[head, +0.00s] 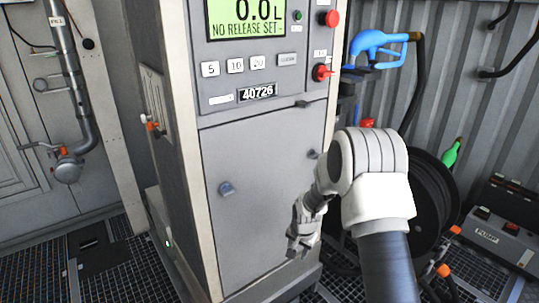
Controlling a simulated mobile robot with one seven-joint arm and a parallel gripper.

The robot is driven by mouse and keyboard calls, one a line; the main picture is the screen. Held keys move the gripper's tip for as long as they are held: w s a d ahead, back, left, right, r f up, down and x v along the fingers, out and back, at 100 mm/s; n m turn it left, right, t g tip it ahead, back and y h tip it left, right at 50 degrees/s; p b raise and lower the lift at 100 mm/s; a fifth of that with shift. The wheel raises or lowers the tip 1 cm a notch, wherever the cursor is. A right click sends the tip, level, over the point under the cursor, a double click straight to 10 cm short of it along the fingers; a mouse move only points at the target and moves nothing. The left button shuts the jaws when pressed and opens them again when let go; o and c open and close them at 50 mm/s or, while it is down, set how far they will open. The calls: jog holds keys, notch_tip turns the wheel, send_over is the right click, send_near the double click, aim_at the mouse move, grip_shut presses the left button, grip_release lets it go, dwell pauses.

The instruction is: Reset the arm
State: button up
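My gripper (296,248) hangs low in front of the lower door of the grey fuel dispenser (255,180), pointing down. My arm comes up from the lower right and bends over to it. The fingers are small in the head view, so I cannot tell whether they are open or shut. I see nothing clearly held in them.
The dispenser's display (246,18) reads 0.0 L and "NO RELEASE SET". A blue nozzle (378,45) hangs at its right. A black hose reel (432,200), a green nozzle (453,152) and a pump box (500,225) stand right. Grated floor (125,280) lies open at left.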

jog(key=s+d+r+n, duration=0.1)
jog(key=s+r, duration=0.3)
jog(key=r, duration=0.5)
jog(key=s+d+r+n+t, duration=0.1)
jog(key=s+d+r, duration=0.1)
jog(key=s+r, duration=0.5)
jog(key=s+d+r+n, duration=0.1)
jog(key=s+r, duration=0.1)
jog(key=r, duration=0.8)
jog(key=s+d+r+n+t, duration=0.15)
jog(key=s+r, duration=0.25)
jog(key=s, duration=0.7)
jog(key=s+r+n, duration=0.2)
jog(key=s+r, duration=0.1)
jog(key=s, duration=0.7)
notch_tip(320, 180, up, 18)
jog(key=p, duration=1.8)
jog(key=shift+a+r, duration=0.15)
jog(key=shift+a, duration=0.05)
